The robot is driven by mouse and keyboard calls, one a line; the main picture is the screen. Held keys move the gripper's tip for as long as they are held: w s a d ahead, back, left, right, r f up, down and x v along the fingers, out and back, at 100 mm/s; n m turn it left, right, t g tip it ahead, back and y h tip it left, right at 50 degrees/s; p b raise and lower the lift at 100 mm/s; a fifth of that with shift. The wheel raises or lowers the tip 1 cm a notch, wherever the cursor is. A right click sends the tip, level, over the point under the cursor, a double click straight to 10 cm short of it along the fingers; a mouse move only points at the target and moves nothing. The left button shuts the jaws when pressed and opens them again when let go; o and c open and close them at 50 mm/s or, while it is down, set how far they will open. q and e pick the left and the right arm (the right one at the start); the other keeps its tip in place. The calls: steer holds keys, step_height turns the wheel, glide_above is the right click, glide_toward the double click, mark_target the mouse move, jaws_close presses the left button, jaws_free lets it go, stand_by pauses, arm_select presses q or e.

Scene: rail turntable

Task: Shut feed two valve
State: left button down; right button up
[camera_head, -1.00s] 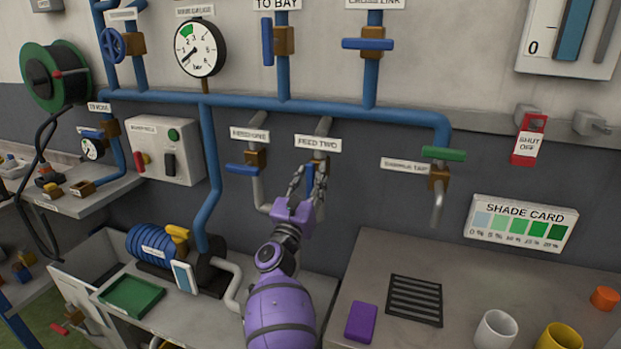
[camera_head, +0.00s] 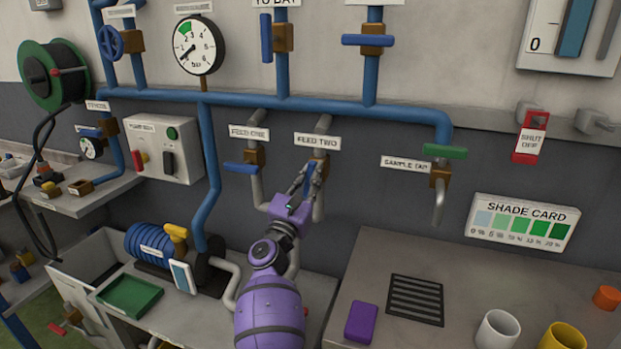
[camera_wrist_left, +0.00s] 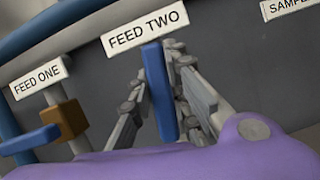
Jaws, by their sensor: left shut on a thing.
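The feed two valve has a blue lever (camera_head: 307,179) below the FEED TWO label (camera_head: 317,142). The lever hangs down, in line with its grey pipe. My left gripper (camera_head: 309,175) reaches up from below and is shut on this lever. In the left wrist view the blue lever (camera_wrist_left: 161,92) stands between the two grey fingers, just under the label (camera_wrist_left: 145,30). The fingers hide part of the lever and of the valve body in the head view. My right gripper is not in view.
To the left, the feed one lever (camera_head: 241,168) lies crosswise on its pipe. The sample tap (camera_head: 439,178) with a green lever is to the right. A pump (camera_head: 207,272) stands below left. The bench (camera_head: 365,265) at right holds a purple block and cups.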

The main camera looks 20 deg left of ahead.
arm_select(q)
steer(key=m+h, duration=0.1)
steer(key=m, duration=0.1)
steer(key=m+h+b, duration=0.1)
steer(key=m, duration=0.2)
steer(key=shift+d+f+g+h, duration=0.2)
steer(key=shift+g+h, duration=0.1)
steer(key=shift+g, duration=0.1)
steer(key=m+g+h, duration=0.1)
steer(key=m, duration=0.3)
steer(key=shift+d+m+g+h, duration=0.1)
steer(key=shift+m+g+h, duration=0.4)
steer(key=shift+m, duration=0.7)
steer(key=m+g, duration=0.1)
steer(key=m, duration=0.1)
steer(key=m+g+p, duration=0.1)
steer(key=m, duration=0.2)
steer(key=shift+d+f+m+h, duration=0.1)
steer(key=shift+m+h, duration=0.2)
steer(key=shift+h, duration=0.1)
steer(key=shift+m+g+p, duration=0.3)
steer(key=shift+m+p, duration=0.15)
steer(key=shift+m, duration=0.45)
steer(key=shift+f+m, duration=0.2)
steer(key=shift+m, duration=0.2)
steer(key=c, duration=1.6)
jaws_free()
steer(key=shift+c, duration=0.2)
